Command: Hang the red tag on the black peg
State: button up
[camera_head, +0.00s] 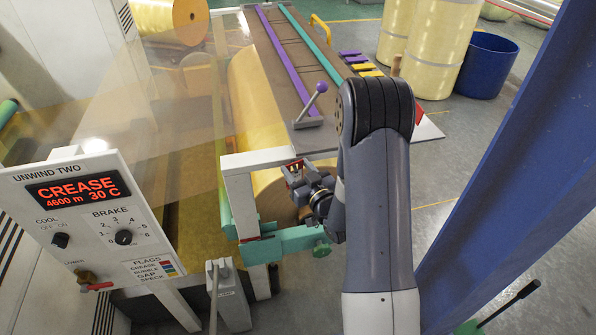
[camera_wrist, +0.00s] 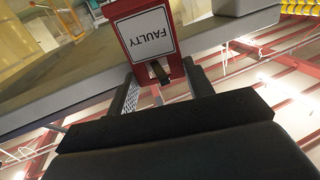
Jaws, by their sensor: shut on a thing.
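My gripper (camera_wrist: 160,82) is shut on the red tag (camera_wrist: 122,20), whose white label reads FAULTY and appears upside down in the wrist view. The tag sits between the two dark fingers. A small dark stub or slot (camera_wrist: 157,72) shows at the tag's end between the fingertips; I cannot tell whether it is the black peg or an opening in the tag. In the head view my gripper (camera_head: 294,178) is beside the white frame post, with a bit of red at its tip. I cannot make out the black peg there.
A white frame (camera_head: 240,192) and a green bracket (camera_head: 288,243) stand close to my gripper. The big yellow roll (camera_head: 260,110) lies behind, under a brown table (camera_head: 300,72). The control panel (camera_head: 95,215) is at left. A blue beam (camera_head: 500,170) crosses the right.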

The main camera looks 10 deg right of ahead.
dwell(0.4)
jog(key=o, duration=1)
jog(key=shift+s, duration=0.15)
jog(key=shift+s+d, duration=0.15)
jog(key=shift+s, duration=0.15)
jog(key=b+v, duration=0.3)
jog(key=v, duration=0.7)
